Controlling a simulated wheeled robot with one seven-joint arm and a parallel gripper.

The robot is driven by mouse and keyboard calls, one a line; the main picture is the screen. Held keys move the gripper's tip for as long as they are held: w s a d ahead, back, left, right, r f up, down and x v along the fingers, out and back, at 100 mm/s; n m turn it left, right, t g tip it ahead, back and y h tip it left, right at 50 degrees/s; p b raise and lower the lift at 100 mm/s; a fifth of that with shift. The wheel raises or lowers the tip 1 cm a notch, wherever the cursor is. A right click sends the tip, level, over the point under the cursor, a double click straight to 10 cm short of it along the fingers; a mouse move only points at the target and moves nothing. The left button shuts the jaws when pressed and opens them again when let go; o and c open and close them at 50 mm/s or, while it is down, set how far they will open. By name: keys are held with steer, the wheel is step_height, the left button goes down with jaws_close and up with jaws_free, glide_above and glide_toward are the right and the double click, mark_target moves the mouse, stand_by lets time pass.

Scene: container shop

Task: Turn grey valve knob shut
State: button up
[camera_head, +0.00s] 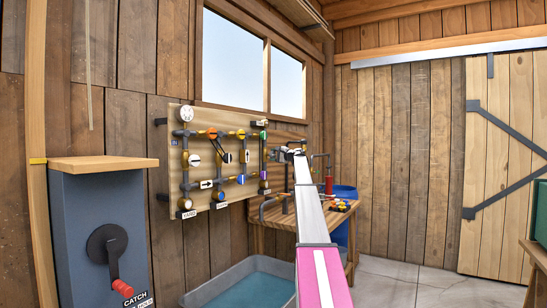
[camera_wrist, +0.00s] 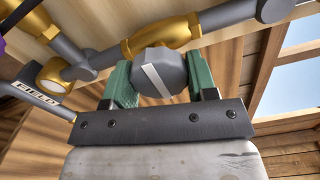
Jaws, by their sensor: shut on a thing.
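The grey valve knob (camera_wrist: 160,72) is a many-sided cap with a white stripe. It sits on a brass valve body (camera_wrist: 163,38) in a grey pipe in the wrist view. The stripe lies roughly across the pipe's run. My gripper (camera_wrist: 159,80) has its green fingers on either side of the knob and is shut on it. In the head view my gripper (camera_head: 289,153) is at the right end of the pipe board (camera_head: 232,190); the grey knob cannot be made out there.
A FIELD tag (camera_wrist: 37,93) hangs left of the knob. Other coloured knobs and a gauge (camera_head: 185,114) are on the board. Below are a water trough (camera_head: 208,290) and a workbench (camera_head: 344,213) with loose parts. A cabinet (camera_head: 95,215) with a crank stands left.

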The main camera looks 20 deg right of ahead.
steer(key=o, duration=0.9)
steer(key=shift+s+d, duration=0.1)
steer(key=shift+s, duration=0.05)
steer(key=v, duration=1)
steer(key=shift+s+d, duration=0.2)
